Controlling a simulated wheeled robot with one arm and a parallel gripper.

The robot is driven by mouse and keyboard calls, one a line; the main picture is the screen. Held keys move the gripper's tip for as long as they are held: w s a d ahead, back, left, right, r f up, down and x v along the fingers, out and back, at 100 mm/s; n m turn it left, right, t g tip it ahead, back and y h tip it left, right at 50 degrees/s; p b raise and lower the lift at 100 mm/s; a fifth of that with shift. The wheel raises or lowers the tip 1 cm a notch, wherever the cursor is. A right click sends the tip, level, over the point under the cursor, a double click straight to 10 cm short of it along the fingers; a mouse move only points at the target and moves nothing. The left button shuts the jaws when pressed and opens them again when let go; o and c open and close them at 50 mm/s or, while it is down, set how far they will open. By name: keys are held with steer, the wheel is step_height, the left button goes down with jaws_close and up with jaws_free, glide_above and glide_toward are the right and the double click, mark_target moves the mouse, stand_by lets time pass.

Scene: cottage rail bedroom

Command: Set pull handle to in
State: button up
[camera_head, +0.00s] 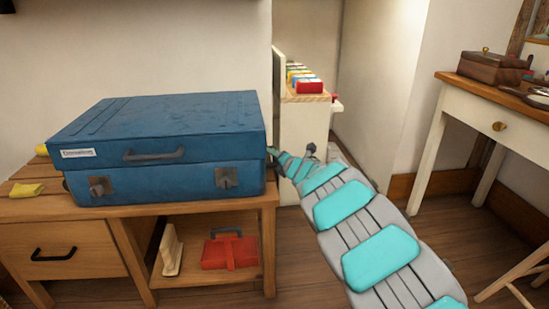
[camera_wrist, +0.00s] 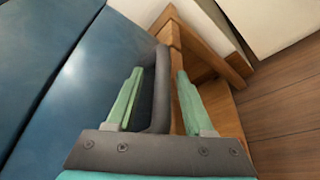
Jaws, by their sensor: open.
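The blue suitcase (camera_head: 165,115) lies flat on the wooden bench, with a dark front handle (camera_head: 153,155) and two metal clasps. In the wrist view, its blue surface (camera_wrist: 85,75) fills the left side. A dark grey pull handle (camera_wrist: 161,90) stands out from the suitcase's right end as a loop. My gripper (camera_wrist: 158,74) is open, with one green finger on each side of the handle's outer bar. I cannot tell whether either finger touches it. In the head view, my gripper (camera_head: 274,153) is small at the suitcase's right end, and the pull handle is not clear there.
The wooden bench (camera_head: 75,217) holds a red case (camera_head: 230,252) on its open shelf. A white cabinet (camera_head: 303,135) with coloured items on top stands behind my arm. A white desk (camera_head: 485,105) is at the right.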

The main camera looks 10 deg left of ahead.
steer(key=shift+s+d, duration=0.1)
steer(key=shift+s+d, duration=0.3)
steer(key=shift+s, duration=0.1)
steer(key=v, duration=0.6)
steer(key=shift+s+r, duration=0.25)
